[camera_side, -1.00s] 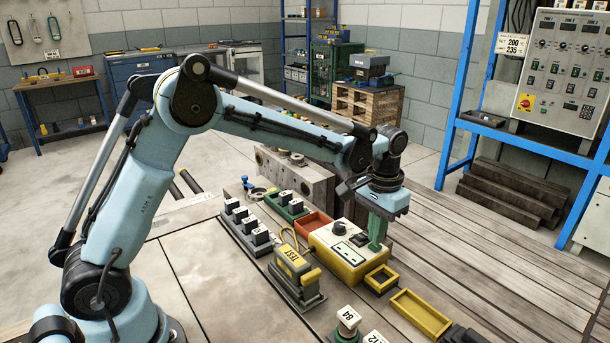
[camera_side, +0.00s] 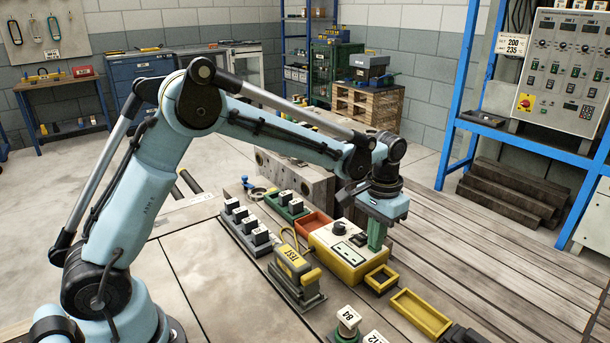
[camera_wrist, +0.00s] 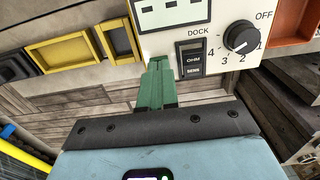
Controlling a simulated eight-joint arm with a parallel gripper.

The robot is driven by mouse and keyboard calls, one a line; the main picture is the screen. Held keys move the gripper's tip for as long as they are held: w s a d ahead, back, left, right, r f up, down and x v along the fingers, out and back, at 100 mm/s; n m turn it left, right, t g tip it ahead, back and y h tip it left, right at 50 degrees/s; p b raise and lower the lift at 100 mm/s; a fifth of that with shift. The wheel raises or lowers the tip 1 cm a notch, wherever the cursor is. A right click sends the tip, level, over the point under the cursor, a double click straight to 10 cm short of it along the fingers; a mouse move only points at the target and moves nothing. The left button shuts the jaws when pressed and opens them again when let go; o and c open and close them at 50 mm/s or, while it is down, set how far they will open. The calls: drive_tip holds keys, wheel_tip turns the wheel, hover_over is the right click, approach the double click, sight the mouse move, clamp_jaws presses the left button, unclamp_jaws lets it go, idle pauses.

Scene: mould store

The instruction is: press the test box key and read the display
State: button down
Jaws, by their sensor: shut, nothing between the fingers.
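The test box (camera_side: 322,243) is a yellow case with a cream top on the bench. In the wrist view, its cream face (camera_wrist: 216,22) carries a black knob (camera_wrist: 240,37) with numbers and OFF around it. A dark key (camera_wrist: 191,60) marked OHM sits beside the word DOCK. A pale display panel (camera_wrist: 172,10) with dark marks is cut off by the top edge; I cannot read a value. My gripper (camera_side: 375,249) is shut and empty, its green fingers pointing down at the box's right end. In the wrist view, my fingertips (camera_wrist: 158,62) are just beside the key; contact cannot be told.
A yellow tester marked TEST (camera_side: 292,273) stands left of the box. Yellow trays (camera_side: 420,313) lie to its right, an orange tray (camera_side: 312,222) behind it. A rack of labelled blocks (camera_side: 243,228) is at left. A large metal block (camera_side: 300,178) stands behind.

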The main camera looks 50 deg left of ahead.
drive_tip(key=shift+r, duration=3.5)
drive_tip(key=s+a+t, duration=0.1)
drive_tip(key=s+t, duration=0.1)
drive_tip(key=s, duration=0.4)
drive_tip(key=s+a+t, duration=0.2)
drive_tip(key=s, duration=0.4)
drive_tip(key=s+a+r+t, duration=0.1)
drive_tip(key=s+a+t, duration=0.1)
drive_tip(key=s, duration=0.4)
drive_tip(key=shift+s+t, duration=0.1)
drive_tip(key=shift+t, duration=0.5)
drive_tip(key=c, duration=1.8)
unclamp_jaws()
drive_tip(key=shift+c, duration=0.2)
